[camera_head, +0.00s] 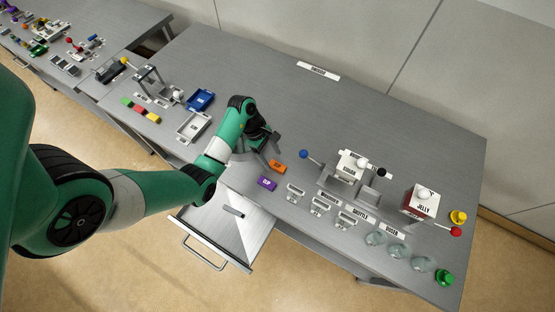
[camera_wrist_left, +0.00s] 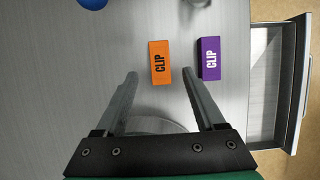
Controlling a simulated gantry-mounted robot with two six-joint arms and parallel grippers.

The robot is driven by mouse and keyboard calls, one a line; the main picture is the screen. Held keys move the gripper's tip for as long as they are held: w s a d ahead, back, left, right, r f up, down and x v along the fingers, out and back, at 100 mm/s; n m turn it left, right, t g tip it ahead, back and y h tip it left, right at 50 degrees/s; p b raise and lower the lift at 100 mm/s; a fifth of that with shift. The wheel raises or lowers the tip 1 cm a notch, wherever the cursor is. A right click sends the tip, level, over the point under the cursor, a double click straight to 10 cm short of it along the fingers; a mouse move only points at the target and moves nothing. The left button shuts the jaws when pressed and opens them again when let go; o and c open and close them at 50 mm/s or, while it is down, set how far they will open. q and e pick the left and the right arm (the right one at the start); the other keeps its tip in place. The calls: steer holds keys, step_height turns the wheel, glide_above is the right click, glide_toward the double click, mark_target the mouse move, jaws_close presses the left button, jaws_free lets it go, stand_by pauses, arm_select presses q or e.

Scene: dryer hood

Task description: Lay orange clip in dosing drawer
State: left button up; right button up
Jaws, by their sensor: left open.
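The orange clip (camera_head: 277,166) is a small block lying on the grey table, and it also shows in the left wrist view (camera_wrist_left: 160,62). My left gripper (camera_head: 268,143) is open and empty just behind it. In the wrist view the clip lies ahead of the gap between the fingertips (camera_wrist_left: 159,78). The dosing drawer (camera_head: 248,243) is pulled out from the table's front edge, and part of it shows at the right of the wrist view (camera_wrist_left: 267,132). My right gripper is not in view.
A purple clip (camera_head: 267,183) lies close to the orange one, nearer the drawer. A blue-knobbed lever (camera_head: 304,154) and white holders (camera_head: 296,194) stand to the right. Grey (camera_head: 193,127) and blue (camera_head: 200,99) trays lie to the left. The table behind the gripper is clear.

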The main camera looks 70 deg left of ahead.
mark_target(275, 164)
arm_select(q)
steer(key=b+x, duration=0.1)
steer(key=x, duration=0.2)
steer(key=shift+f, duration=0.4)
jaws_close()
